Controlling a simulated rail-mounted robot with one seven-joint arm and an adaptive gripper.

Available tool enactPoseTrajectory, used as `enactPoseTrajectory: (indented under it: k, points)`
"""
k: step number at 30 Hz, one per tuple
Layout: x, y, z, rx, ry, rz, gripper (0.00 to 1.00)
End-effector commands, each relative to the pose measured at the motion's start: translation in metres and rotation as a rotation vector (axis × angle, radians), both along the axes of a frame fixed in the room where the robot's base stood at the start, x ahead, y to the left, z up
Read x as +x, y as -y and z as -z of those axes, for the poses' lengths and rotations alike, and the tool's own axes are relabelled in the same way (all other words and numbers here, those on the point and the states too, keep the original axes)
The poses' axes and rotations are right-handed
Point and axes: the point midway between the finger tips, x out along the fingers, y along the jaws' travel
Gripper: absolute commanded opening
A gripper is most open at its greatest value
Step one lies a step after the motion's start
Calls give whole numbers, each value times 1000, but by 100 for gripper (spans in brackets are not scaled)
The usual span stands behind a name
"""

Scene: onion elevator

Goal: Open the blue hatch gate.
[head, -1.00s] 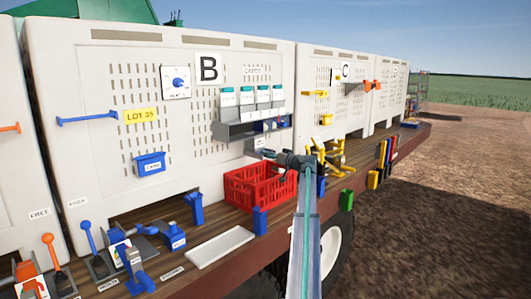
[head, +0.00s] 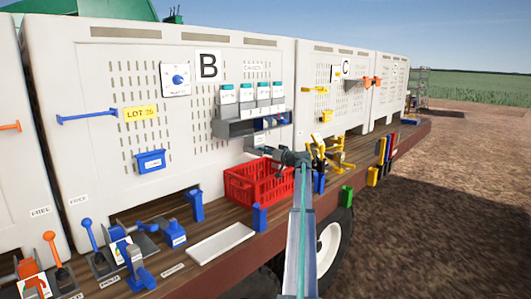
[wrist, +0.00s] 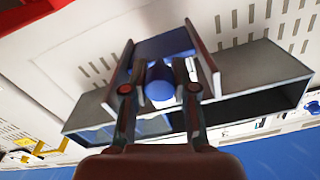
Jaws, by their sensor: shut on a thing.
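My gripper (wrist: 160,88) is shut on a blue part (wrist: 160,84) with a round end, and a wider blue face shows behind it between the fingers. I cannot tell whether this is the blue hatch gate. In the head view my gripper (head: 262,152) is small, at the front wall of bin B (head: 105,160), just below the grey shelf. No blue hatch gate can be made out for certain. A blue bar (head: 87,117) and a blue box (head: 151,162) are on bin B, to the left of my gripper.
The grey shelf (head: 225,129) with several teal-capped bottles is close above my gripper. A red crate (head: 250,190) stands below it on the deck. Yellow fittings (head: 328,152) are to the right. Blue posts, levers and a white tray (head: 220,243) line the deck.

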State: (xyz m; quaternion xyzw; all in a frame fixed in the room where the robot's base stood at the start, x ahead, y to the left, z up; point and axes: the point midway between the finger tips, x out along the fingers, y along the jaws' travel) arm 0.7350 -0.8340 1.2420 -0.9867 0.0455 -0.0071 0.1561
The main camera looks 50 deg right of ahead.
Motion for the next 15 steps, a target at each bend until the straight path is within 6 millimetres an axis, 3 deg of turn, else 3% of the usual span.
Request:
enactPoseTrajectory:
  k: [8,15]
  points:
    - [-4,-1,2,0,0,0,0]
    - [-32,-3,6,-2,1,2,0]
